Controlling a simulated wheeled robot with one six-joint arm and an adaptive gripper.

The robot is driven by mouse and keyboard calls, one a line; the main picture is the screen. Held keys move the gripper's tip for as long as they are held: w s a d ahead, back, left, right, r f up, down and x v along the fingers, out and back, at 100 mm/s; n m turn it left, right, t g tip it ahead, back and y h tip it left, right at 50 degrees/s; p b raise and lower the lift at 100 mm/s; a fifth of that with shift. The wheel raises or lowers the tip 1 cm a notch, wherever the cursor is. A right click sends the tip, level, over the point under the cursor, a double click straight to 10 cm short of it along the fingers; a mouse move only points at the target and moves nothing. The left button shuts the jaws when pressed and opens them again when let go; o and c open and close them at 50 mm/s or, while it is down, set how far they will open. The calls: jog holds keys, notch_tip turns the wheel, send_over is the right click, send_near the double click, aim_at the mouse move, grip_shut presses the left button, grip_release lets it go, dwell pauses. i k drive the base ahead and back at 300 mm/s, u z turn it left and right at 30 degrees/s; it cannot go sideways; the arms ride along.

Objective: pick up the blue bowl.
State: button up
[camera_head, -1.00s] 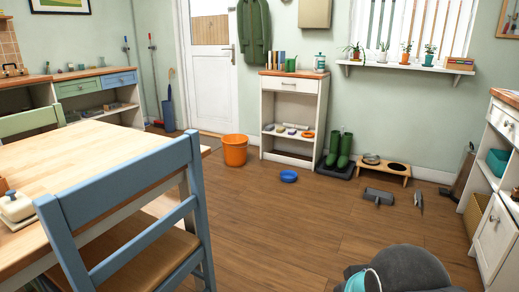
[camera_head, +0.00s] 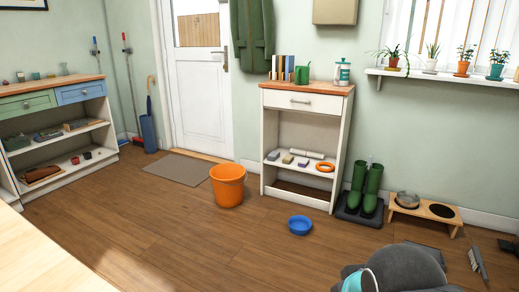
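The blue bowl (camera_head: 300,225) sits upright on the wooden floor, in front of the white shelf unit and to the right of the orange bucket. It looks empty and stands clear of both. A dark grey rounded part of my own arm, with a teal patch, shows at the bottom right.
The orange bucket (camera_head: 228,186) stands left of the bowl. Behind are the white shelf unit (camera_head: 336,150) and green boots (camera_head: 366,190). A table edge (camera_head: 40,258) fills the lower left. Floor before the bowl is open.

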aim_at(298, 225)
jog(key=i, duration=2.25)
jog(key=z, duration=2.75)
jog(key=k, duration=0.6)
jog(key=u, duration=1.75)
